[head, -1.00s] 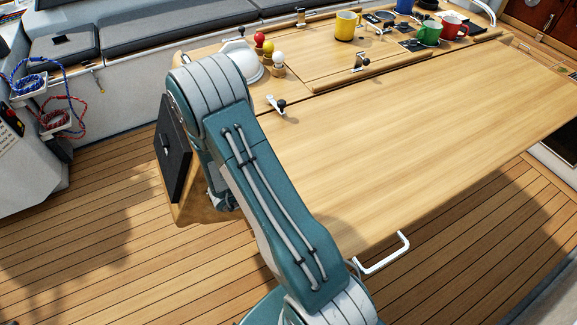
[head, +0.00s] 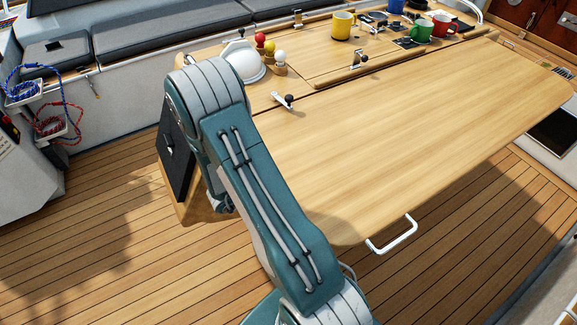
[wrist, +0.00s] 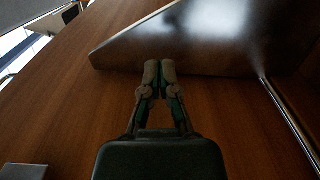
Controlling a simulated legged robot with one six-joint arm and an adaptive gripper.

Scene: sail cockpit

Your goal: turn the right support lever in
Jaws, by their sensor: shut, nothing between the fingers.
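In the wrist view, my gripper (wrist: 160,70) has its two fingers together, with nothing visible between them. Its tips are at the lower edge of a dark, shiny tapered wooden panel (wrist: 215,45), which looks like a support piece; I cannot tell whether they touch it. A brown wooden surface (wrist: 60,105) fills the background. In the head view, my gripper is hidden behind my arm and the table (head: 430,120). No support lever can be clearly identified there.
A metal rod (wrist: 290,120) runs down the right of the wrist view. In the head view, a white handle (head: 393,235) juts from the table's near edge. Mugs, including a yellow mug (head: 343,25), stand at the back. The plank floor (head: 440,285) in front is open.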

